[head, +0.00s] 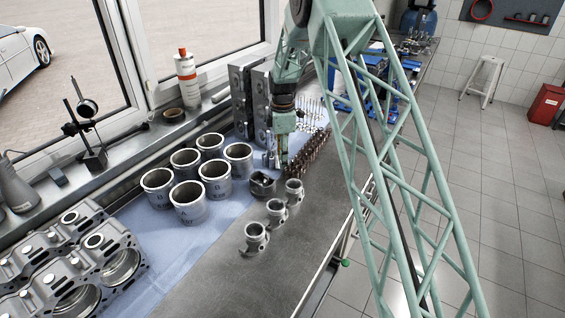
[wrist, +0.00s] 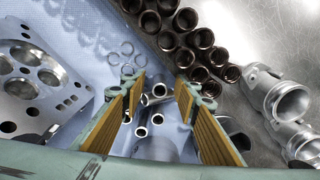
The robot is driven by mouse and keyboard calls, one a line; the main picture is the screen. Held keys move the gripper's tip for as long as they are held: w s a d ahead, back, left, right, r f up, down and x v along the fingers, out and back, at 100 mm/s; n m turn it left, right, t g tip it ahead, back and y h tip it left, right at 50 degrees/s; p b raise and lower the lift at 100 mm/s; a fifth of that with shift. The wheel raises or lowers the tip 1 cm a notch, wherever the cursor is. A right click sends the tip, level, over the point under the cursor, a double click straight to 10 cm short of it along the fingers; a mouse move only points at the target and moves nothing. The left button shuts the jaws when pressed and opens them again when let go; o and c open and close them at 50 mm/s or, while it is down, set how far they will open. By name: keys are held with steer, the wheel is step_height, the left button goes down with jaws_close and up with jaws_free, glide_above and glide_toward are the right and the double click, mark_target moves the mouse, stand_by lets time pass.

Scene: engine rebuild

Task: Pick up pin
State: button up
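Several pins, short hollow silver tubes, show in the wrist view as a loose group. One pin (wrist: 157,118) lies between my fingers, and another pin (wrist: 142,131) is close beside it. My gripper (wrist: 162,86) is open, with its ribbed orange-brown pads on either side of the group and nothing held between them. In the head view my gripper (head: 283,162) points down over the bench, beside the pins (head: 270,160), which it partly hides. I cannot tell the exact height of the fingertips above the pins.
Brown cylindrical parts (wrist: 193,38) crowd the far side of the pins. Thin rings (wrist: 125,50) and a metal block (wrist: 32,75) are left. Cylinder liners (head: 188,203) stand on blue cloth; the bench front (head: 225,285) is clear.

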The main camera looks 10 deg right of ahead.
steer(key=shift+f, duration=0.45)
steer(key=c, duration=0.9)
